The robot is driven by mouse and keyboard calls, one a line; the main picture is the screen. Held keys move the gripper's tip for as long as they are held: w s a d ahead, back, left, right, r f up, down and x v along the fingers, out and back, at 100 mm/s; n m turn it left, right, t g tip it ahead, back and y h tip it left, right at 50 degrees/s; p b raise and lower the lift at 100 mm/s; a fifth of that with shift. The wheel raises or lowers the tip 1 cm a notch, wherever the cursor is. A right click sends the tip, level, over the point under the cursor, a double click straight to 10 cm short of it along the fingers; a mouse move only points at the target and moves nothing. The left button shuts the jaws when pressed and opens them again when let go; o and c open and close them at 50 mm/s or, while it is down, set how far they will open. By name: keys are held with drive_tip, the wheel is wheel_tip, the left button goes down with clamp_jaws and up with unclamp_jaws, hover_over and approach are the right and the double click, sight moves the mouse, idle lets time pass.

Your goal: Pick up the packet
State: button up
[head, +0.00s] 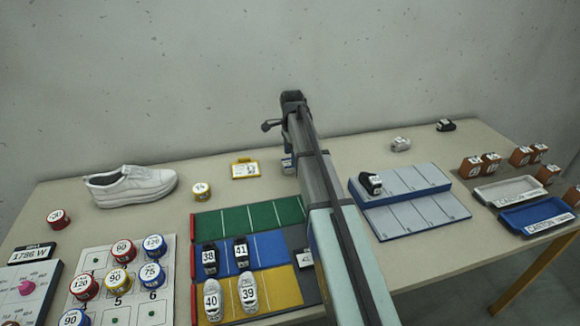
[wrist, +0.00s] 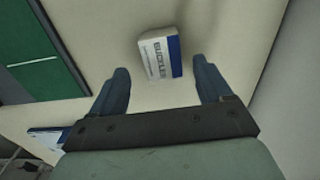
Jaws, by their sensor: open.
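The packet (wrist: 158,58) is a small white and blue box lettered "BUCKLES", lying on the table in the wrist view. My gripper (wrist: 161,68) is open, its two dark fingers apart with the packet in the gap, near the fingertips. Neither finger appears to touch it; a strip of table shows on both sides. In the head view my arm hides most of this spot. A small white and blue patch beside the arm may be the packet, but I cannot tell for sure.
A green, blue and yellow mat (head: 253,219) with small shoes lies left of my arm. A white shoe (head: 132,187) and yellow tag (head: 245,170) are farther left. A blue-white rack (head: 412,218) stands right, with trays (head: 538,216) beyond. The wall (head: 150,80) is close behind.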

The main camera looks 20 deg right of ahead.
sight(290, 161)
drive_tip(key=shift+w+a+f, duration=0.1)
drive_tip(key=shift+a+f, duration=0.05)
drive_tip(key=shift+f, duration=0.85)
drive_tip(key=shift+w+a+f, duration=0.1)
drive_tip(key=shift+f, duration=0.85)
drive_tip(key=shift+c, duration=0.4)
drive_tip(key=c, duration=1)
drive_tip(key=shift+r, duration=0.15)
